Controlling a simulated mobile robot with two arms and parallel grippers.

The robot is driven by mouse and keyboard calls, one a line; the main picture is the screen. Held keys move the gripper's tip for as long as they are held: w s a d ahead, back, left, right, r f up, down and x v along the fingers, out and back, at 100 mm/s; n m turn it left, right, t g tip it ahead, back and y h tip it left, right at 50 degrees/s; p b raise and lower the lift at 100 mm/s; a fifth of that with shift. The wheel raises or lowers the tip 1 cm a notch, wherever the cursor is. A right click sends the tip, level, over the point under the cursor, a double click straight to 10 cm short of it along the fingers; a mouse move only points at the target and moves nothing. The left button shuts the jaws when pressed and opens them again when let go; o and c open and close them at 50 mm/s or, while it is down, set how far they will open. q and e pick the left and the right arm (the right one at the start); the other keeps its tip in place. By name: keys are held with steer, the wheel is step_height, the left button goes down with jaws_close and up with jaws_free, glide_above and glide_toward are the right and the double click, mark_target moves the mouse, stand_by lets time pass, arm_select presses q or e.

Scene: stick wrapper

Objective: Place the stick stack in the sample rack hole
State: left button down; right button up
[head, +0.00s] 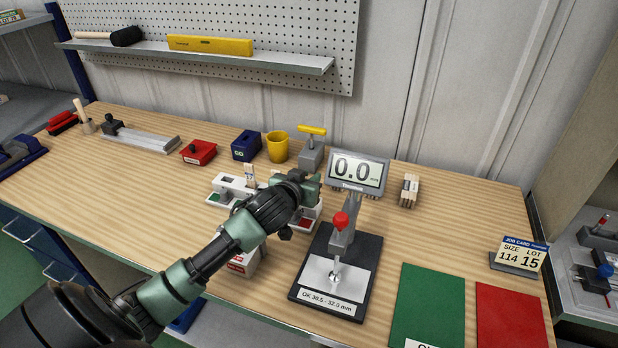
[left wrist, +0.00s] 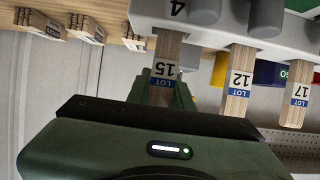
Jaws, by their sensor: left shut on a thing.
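My left gripper (head: 308,186) is over the right part of the white sample rack (head: 232,184) in the head view and hides much of it. In the left wrist view, which is upside down, the left gripper (left wrist: 163,92) is shut on a wooden stick stack with a blue LOT 15 band (left wrist: 164,69). This stack's far end meets the rack (left wrist: 150,14) near the mark 4; I cannot tell how deep it sits. The LOT 12 stack (left wrist: 238,84) and LOT 17 stack (left wrist: 296,97) stand in the rack beside it. My right gripper is not in view.
A gauge (head: 338,262) reading 0.0 stands right of the rack. More stick bundles (head: 409,190) stand behind it. A yellow cup (head: 277,147) and blue box (head: 246,146) are behind the rack.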

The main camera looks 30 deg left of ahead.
arm_select(q)
steer(key=shift+f, duration=0.2)
steer(key=c, duration=1.3)
jaws_free()
steer(key=shift+o, duration=0.2)
steer(key=shift+r, duration=0.2)
steer(key=shift+s+r, duration=0.1)
steer(key=shift+s, duration=0.05)
steer(key=b+v, duration=0.1)
steer(key=v, duration=1)
steer(key=shift+s+d+r, duration=0.15)
steer(key=shift+s, duration=0.2)
